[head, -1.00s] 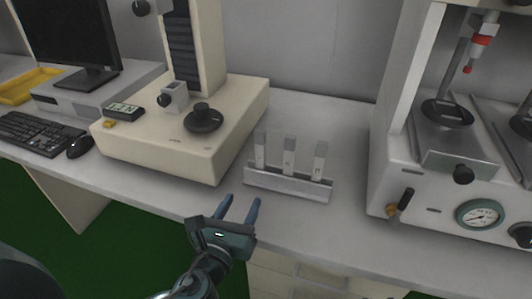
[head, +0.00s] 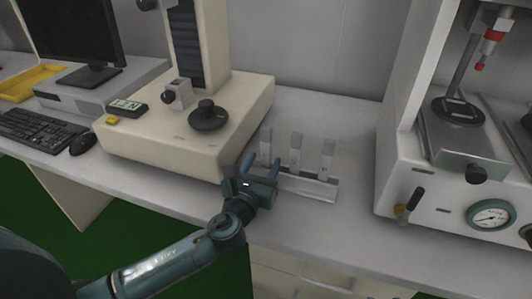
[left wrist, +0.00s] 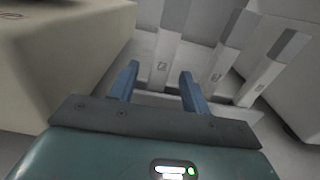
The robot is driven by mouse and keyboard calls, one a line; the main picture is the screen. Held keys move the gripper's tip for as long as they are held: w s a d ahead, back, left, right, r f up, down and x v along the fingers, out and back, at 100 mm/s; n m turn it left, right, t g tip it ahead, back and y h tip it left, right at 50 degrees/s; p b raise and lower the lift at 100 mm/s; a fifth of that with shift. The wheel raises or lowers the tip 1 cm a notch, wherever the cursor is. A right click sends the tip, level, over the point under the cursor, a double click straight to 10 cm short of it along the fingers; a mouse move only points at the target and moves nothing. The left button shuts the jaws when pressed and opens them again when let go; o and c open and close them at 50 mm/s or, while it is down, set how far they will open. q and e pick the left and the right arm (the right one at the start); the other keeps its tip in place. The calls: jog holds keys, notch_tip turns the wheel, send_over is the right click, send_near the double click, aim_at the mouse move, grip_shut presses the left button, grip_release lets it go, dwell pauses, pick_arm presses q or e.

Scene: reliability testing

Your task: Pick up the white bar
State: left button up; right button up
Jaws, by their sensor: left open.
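Three upright white bars with grey tops stand in a light rack (head: 318,188) on the bench. They are the left bar (head: 266,147), the middle bar (head: 295,152) and the right bar (head: 327,158). My left gripper (head: 262,167) is open and empty, just in front of the rack's left end. In the left wrist view its two blue fingers (left wrist: 158,88) point at the left bar (left wrist: 168,55), which shows between and beyond them. The middle bar (left wrist: 219,65) and right bar (left wrist: 264,76) are right of the fingers. The gripper hides the rack's left end. My right gripper is not in view.
A cream testing machine (head: 185,140) stands close to the left of the gripper. A white machine with a pressure gauge (head: 490,216) stands to the right. Keyboard (head: 38,132) and mouse (head: 83,144) lie far left. The bench front is clear.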

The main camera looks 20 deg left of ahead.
pick_arm(q)
jog(key=shift+w, duration=1.35)
jog(key=shift+c, duration=0.5)
jog(key=shift+c, duration=0.6)
grip_shut()
